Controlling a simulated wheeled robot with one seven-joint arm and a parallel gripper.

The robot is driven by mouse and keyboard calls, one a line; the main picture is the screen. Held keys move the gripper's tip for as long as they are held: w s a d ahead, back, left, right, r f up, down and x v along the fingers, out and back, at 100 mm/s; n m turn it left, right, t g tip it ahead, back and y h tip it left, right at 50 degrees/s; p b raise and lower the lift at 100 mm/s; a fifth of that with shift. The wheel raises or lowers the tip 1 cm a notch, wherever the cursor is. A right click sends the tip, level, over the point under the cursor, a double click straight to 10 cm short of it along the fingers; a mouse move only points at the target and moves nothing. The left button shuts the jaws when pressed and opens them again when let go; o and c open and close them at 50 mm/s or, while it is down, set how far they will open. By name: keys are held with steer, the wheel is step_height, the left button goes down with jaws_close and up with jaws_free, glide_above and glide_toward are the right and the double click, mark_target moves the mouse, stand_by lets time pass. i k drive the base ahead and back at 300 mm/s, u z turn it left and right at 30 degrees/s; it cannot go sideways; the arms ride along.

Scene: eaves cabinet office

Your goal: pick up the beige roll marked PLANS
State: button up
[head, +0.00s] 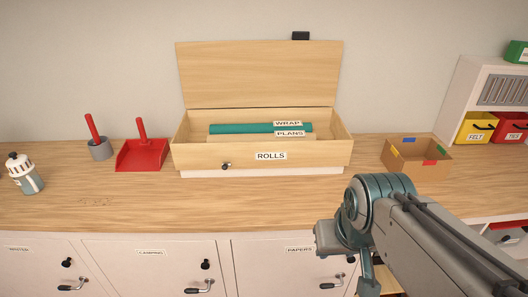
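The beige roll marked PLANS (250,138) lies lengthwise in the open wooden box labelled ROLLS (210,158). Only its upper part shows above the box's front wall. A teal roll marked WRAP (245,128) lies just behind it and appears slightly higher. The box lid stands raised at the back. My arm comes in from the lower right, with its wrist in front of the counter, well apart from both rolls. My gripper's fingers cannot be made out clearly, so whether they are open or shut does not show.
A cardboard box (420,170) with coloured patches stands right of the ROLLS box. A red dustpan (141,156), a grey cup (100,150) with a red handle, and a bottle (25,175) stand left. The front counter strip is mostly clear. Labelled cabinet doors (140,265) are below.

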mark_target(285, 135)
steer(key=u, duration=0.7)
steer(key=i, duration=1.15)
steer(key=z, duration=0.7)
